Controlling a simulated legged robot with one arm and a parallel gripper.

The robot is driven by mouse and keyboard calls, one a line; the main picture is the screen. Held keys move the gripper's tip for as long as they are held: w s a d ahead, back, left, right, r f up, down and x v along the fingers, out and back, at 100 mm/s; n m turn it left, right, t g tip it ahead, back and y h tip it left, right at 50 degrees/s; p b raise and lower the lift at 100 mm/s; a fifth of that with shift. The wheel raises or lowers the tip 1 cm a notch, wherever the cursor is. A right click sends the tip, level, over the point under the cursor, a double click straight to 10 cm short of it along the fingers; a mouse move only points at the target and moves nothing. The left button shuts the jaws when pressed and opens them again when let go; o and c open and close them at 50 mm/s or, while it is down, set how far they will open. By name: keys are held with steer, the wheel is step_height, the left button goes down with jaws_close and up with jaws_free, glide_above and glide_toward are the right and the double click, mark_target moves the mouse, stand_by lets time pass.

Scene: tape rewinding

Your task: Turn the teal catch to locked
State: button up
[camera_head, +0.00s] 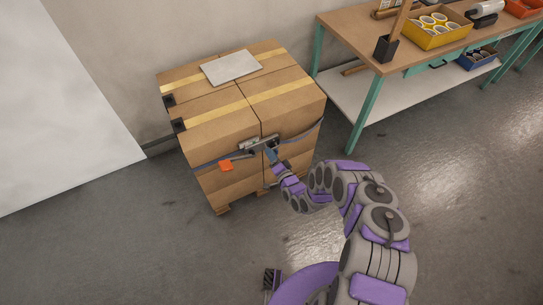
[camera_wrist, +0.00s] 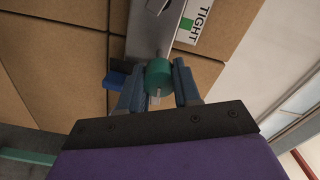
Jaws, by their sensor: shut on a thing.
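The teal catch (camera_wrist: 158,73) is a small round knob with a pale pin below it, at the end of a grey metal bar (camera_wrist: 150,30) in the wrist view. My gripper (camera_wrist: 156,88) has its two blue fingers on either side of the catch and is shut on it. In the head view my gripper (camera_head: 271,154) reaches the strap device (camera_head: 248,143) on the front of the stacked boxes. The catch is too small to make out there. A white label (camera_wrist: 200,20) reading TIGHT, with a green patch, lies beside the bar.
The strapped cardboard boxes (camera_head: 215,123) stand on a pallet near the wall. A dark strap and an orange tag (camera_head: 226,165) cross their front. A workbench (camera_head: 400,62) with teal legs stands at the right. The floor in front is clear.

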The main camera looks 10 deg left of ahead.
steer(key=shift+d+f+m, duration=0.1)
steer(key=shift+m, duration=0.5)
steer(key=o, duration=1.1)
steer(key=shift+c, duration=0.2)
steer(key=v, duration=1.7)
steer(key=shift+d, duration=0.2)
